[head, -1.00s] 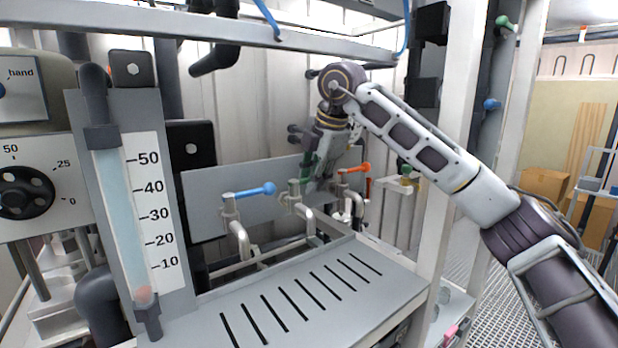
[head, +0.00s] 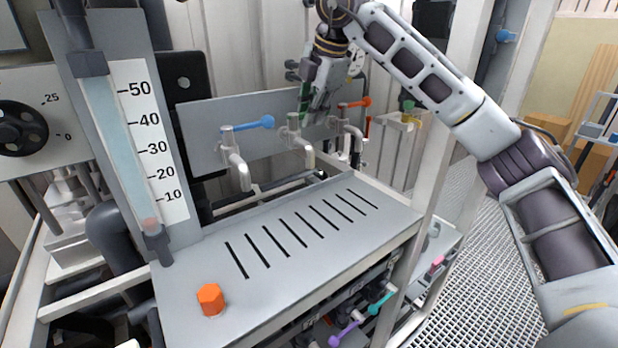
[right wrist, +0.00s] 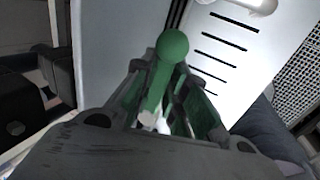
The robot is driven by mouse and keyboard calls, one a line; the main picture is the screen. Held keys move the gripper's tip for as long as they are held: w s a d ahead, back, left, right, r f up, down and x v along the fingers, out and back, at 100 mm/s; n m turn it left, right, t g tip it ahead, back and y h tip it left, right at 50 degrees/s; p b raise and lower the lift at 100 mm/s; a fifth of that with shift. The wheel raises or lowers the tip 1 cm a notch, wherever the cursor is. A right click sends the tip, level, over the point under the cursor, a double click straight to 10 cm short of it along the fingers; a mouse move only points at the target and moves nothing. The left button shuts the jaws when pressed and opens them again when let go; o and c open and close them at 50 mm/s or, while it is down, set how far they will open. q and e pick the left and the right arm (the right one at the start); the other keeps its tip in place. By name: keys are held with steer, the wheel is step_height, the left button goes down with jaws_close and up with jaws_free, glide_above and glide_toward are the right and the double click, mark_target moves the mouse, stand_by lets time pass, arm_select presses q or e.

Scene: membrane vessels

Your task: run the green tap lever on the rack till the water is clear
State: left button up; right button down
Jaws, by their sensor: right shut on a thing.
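The green tap lever (right wrist: 168,62) shows in the right wrist view, its round knob at the end of its arm, between the fingers of my right gripper (right wrist: 168,98). In the head view my right gripper (head: 307,108) is at the middle tap (head: 297,136), shut on the green lever, which it mostly hides. The middle tap's spout points down over the slotted tray (head: 385,222). No water stream can be made out at the spout. My left gripper is not in view.
The blue-lever tap (head: 250,126) stands left of the middle tap and the orange-lever tap (head: 347,120) close on its right. An orange hexagonal knob (head: 211,299) sits on the tray's near left. A scaled tube (head: 125,150) stands at the left.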

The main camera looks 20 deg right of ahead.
steer(key=shift+d+r, duration=0.15)
steer(key=shift+d, duration=0.1)
steer(key=m+b, duration=0.1)
steer(key=m, duration=0.1)
steer(key=s+m+h+b, duration=0.1)
steer(key=m, duration=0.1)
steer(key=shift+s+d, duration=0.1)
steer(key=shift+s, duration=0.1)
steer(key=shift+h, duration=0.3)
steer(key=m, duration=0.1)
steer(key=s+m, duration=0.1)
steer(key=m+h, duration=0.1)
steer(key=shift+s+r+m+p, duration=0.1)
steer(key=shift+s+m+p, duration=0.15)
steer(key=shift+m+p, duration=0.15)
stand_by(0.3)
